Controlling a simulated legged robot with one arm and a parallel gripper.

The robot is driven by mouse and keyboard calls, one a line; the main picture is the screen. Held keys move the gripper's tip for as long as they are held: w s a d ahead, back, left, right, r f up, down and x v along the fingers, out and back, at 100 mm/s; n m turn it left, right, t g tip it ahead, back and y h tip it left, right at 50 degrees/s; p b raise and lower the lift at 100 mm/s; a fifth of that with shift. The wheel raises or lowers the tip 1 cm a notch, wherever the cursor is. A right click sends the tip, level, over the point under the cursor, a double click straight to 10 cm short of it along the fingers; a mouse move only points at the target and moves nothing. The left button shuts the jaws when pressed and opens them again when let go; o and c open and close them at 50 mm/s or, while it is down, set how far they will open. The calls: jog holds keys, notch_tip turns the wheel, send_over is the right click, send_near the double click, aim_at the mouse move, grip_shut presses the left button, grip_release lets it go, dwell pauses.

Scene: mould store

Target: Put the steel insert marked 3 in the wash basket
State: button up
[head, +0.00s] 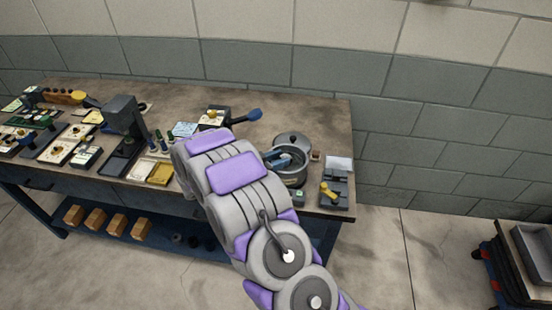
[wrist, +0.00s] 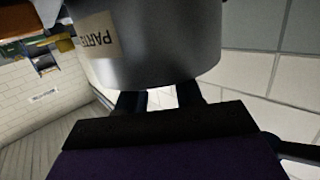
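A round grey metal vessel (head: 293,178) stands near the right end of the bench, with a round lid or disc at its back. In the wrist view a grey metal vessel (wrist: 160,50) marked PARTS fills the top middle, upside down. My gripper (head: 283,160) is at the round vessel, and its blue finger parts show at the rim. In the wrist view its dark fingers (wrist: 162,98) run behind the vessel, with a pale gap between them; the tips are hidden. I cannot make out the insert marked 3, or which thing is the wash basket.
The bench (head: 320,125) holds a dark press (head: 124,118), several mould plates at left, and a blue-handled tool (head: 245,115). A dark block with a yellow handle (head: 329,190) stands right of the vessel. A grey tray (head: 535,245) lies on a cart at far right.

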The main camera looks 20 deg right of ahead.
jog(key=o, duration=0.4)
jog(key=shift+x, duration=0.85)
jog(key=shift+s+a+r, duration=0.15)
jog(key=shift+a+r, duration=0.05)
jog(key=shift+a, duration=0.2)
jog(key=r+p+v, duration=0.1)
jog(key=p+v, duration=0.1)
jog(key=v, duration=1)
jog(key=shift+p, duration=0.4)
